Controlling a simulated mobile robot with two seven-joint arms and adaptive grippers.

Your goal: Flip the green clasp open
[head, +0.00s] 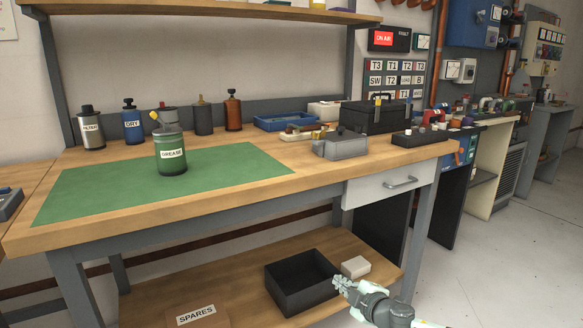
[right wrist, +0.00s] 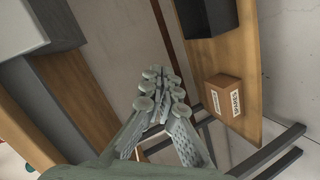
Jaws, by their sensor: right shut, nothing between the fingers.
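I cannot make out a green clasp for certain. Small red and green parts (head: 490,105) sit on the further bench at the right in the head view, too small to tell apart. My right gripper (head: 343,285) is at the bottom of the head view, in front of the workbench's lower shelf and well away from those parts. In the right wrist view its fingers (right wrist: 163,92) are together, with nothing held. My left gripper is not in view.
The workbench (head: 240,215) fills the middle, with a green mat (head: 215,180), a grease tin (head: 170,153) and a drawer (head: 385,185). Its lower shelf holds a black bin (head: 300,283) and a spares box (right wrist: 222,97). The floor (head: 510,260) at the right is clear.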

